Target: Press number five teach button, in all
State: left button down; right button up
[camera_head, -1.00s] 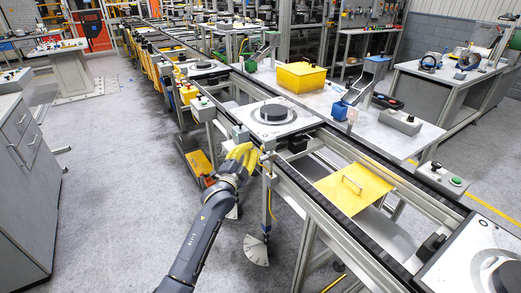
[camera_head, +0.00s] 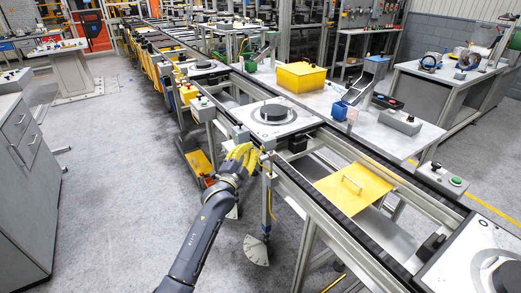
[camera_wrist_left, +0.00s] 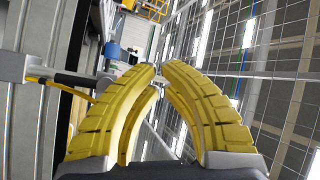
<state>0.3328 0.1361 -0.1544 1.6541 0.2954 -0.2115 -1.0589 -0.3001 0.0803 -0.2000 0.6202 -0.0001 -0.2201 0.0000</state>
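My left gripper (camera_head: 242,154) has yellow ribbed fingers and is beside the near rail of the conveyor, close to the top of a grey post (camera_head: 266,185). In the left wrist view its fingers (camera_wrist_left: 160,68) curve inward and their tips come together, with nothing seen between them. A button box with a green button (camera_head: 204,100) stands on the near side of the line, farther back. Another box with a green button (camera_head: 456,181) is on the far rail at right. I cannot make out a number five label on any button. My right gripper is not in view.
A pallet with a dark round disc (camera_head: 273,113) sits on the conveyor just beyond my left gripper. A yellow plate with a handle (camera_head: 354,187) lies between the rails. A yellow bin (camera_head: 301,76) stands on the far table. The floor at left (camera_head: 110,200) is clear.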

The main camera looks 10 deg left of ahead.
pick_arm(q)
jog(key=shift+w+d, duration=0.65)
jog(key=shift+d, duration=0.05)
dwell(1.5)
jog(key=shift+a, duration=0.1)
dwell(0.4)
jog(key=shift+s+a, duration=0.6)
jog(key=shift+s, duration=0.05)
jog(key=shift+s+a, duration=1.7)
jog(key=shift+a, duration=0.1)
